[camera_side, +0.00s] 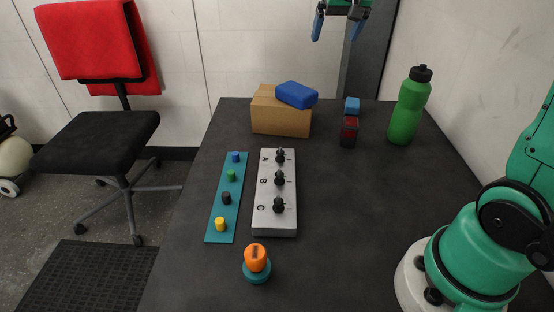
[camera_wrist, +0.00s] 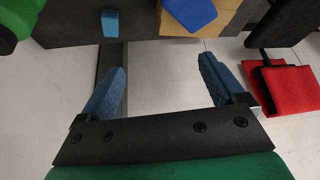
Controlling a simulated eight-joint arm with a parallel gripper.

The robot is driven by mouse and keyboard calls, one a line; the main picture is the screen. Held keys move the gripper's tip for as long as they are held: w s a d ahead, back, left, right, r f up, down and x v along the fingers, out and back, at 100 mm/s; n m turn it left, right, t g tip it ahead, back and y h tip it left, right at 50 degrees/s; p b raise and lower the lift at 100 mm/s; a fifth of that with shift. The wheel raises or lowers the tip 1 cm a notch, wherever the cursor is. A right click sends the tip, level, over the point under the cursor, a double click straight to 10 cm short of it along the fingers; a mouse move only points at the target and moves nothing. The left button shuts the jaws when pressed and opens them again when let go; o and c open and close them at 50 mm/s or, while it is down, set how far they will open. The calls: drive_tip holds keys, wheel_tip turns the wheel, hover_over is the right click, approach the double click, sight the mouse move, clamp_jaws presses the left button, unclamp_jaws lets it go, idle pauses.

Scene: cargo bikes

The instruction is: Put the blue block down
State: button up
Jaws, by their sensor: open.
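A small blue block (camera_side: 352,104) rests on the dark table near its far edge, just behind a dark red and black block (camera_side: 349,132). The small blue block also shows at the top of the wrist view (camera_wrist: 110,23). A larger flat blue block (camera_side: 297,94) lies tilted on top of a cardboard box (camera_side: 280,115); it shows at the top of the wrist view too (camera_wrist: 191,12). My gripper (camera_side: 337,30) is high beyond the table's far edge, apart from both blue blocks. Its blue fingers (camera_wrist: 165,75) are spread with nothing between them.
A green bottle (camera_side: 408,108) stands at the back right. A grey switch box (camera_side: 276,190), a teal strip with coloured pegs (camera_side: 225,200) and an orange-topped knob (camera_side: 256,262) are on the left half. The table's middle right is clear. A red-backed chair (camera_side: 95,45) stands left.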

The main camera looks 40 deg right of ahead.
drive_tip(key=w+d+f+m+g, duration=0.1)
drive_tip(key=w+d+f+m, duration=0.15)
drive_tip(key=d, duration=0.75)
drive_tip(key=m+g+h, duration=0.1)
drive_tip(key=m, duration=0.1)
hover_over(353, 102)
drive_tip(key=s+a, duration=0.1)
wheel_tip(353, 102, down, 4)
drive_tip(key=f, duration=1.1)
drive_tip(key=shift+a+f, duration=0.2)
drive_tip(key=shift+a, duration=0.05)
drive_tip(key=shift+x, duration=2.85)
clamp_jaws()
